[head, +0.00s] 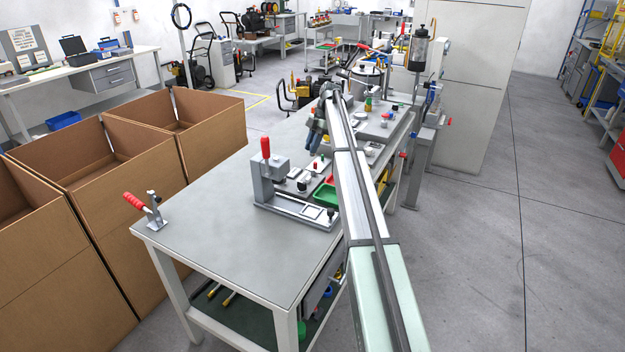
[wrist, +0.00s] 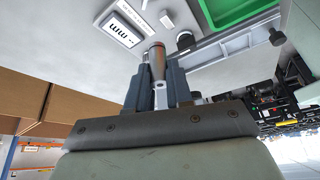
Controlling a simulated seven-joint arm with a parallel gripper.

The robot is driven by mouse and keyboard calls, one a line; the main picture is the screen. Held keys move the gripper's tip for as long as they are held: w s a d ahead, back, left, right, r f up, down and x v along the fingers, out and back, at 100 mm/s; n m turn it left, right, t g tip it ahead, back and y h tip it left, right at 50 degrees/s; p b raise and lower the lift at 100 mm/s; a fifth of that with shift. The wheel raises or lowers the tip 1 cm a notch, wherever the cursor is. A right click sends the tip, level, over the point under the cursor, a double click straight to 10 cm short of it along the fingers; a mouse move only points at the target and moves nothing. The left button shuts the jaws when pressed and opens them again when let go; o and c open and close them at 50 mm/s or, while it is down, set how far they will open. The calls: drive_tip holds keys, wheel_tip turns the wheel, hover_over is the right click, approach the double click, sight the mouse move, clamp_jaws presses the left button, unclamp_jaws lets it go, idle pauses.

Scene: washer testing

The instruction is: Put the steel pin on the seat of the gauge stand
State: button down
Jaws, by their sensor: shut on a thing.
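My gripper (wrist: 157,82) is shut on the steel pin (wrist: 157,60), a short metallic cylinder that stands out beyond the fingertips in the wrist view. In the head view my gripper (head: 316,132) is over the far half of the bench, and the pin cannot be made out there. A light panel with a dark-framed display (wrist: 122,26) marked "mm" is just beyond the pin's tip, up and left in the wrist view. Whether it belongs to the gauge stand I cannot tell. I cannot make out the seat; whether the pin touches anything is unclear.
A grey fixture with a red handle (head: 266,172) stands on the bench near a green tray (head: 326,195), which also shows in the wrist view (wrist: 232,10). A black knob (wrist: 185,40) is right of the pin. The bench's near part (head: 215,235) is mostly clear; a red-handled clamp (head: 148,208) stands at its left edge.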

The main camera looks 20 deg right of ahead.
drive_tip(key=n+g, duration=0.1)
drive_tip(key=n, duration=0.1)
drive_tip(key=shift+s+n+h, duration=0.15)
drive_tip(key=shift+n+h, duration=0.15)
drive_tip(key=shift+f, duration=4.95)
drive_tip(key=c, duration=1)
unclamp_jaws()
drive_tip(key=shift+f, duration=0.15)
drive_tip(key=v, duration=1.2)
